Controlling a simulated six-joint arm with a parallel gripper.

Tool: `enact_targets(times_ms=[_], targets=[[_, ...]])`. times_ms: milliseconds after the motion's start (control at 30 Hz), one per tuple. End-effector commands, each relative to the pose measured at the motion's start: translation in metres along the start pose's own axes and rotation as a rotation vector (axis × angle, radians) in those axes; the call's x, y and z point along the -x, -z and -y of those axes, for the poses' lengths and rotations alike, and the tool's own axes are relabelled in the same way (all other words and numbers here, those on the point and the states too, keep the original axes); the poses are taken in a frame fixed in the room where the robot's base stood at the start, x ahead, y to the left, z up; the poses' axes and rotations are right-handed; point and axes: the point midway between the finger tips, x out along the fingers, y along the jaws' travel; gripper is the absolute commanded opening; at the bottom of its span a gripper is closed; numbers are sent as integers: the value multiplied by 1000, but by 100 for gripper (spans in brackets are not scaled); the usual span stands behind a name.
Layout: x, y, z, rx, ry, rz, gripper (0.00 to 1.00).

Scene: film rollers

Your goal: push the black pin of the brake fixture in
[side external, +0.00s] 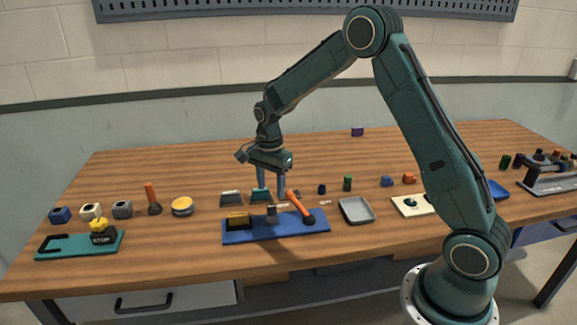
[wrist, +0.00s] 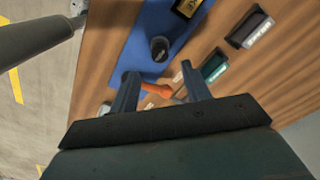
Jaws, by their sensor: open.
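A blue base plate (side external: 245,236), which looks like the brake fixture, lies near the table's front edge. It carries a black-and-yellow block (side external: 238,221), an upright dark cylinder (side external: 271,214) and an orange lever (side external: 299,205) with a black end (side external: 309,218). I cannot tell for sure which dark part is the black pin. My gripper (side external: 271,191) points down, open and empty, above and just behind the plate. In the wrist view the dark cylinder (wrist: 160,48) stands beyond the fingertips (wrist: 159,71). The orange lever (wrist: 156,88) shows between the fingers, partly hidden.
Labelled grey (side external: 231,198) and teal (side external: 260,196) blocks sit behind the plate. A grey tray (side external: 357,210) lies right of it. The table's back middle is mostly clear.

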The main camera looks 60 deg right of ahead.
Motion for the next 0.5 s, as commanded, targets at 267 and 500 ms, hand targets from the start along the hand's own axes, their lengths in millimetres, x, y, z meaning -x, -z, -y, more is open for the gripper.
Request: enact_targets(times_ms=[267,500], targets=[[-42,0,-1,0,-2,0,48],[-61,0,0,0,-1,0,48]])
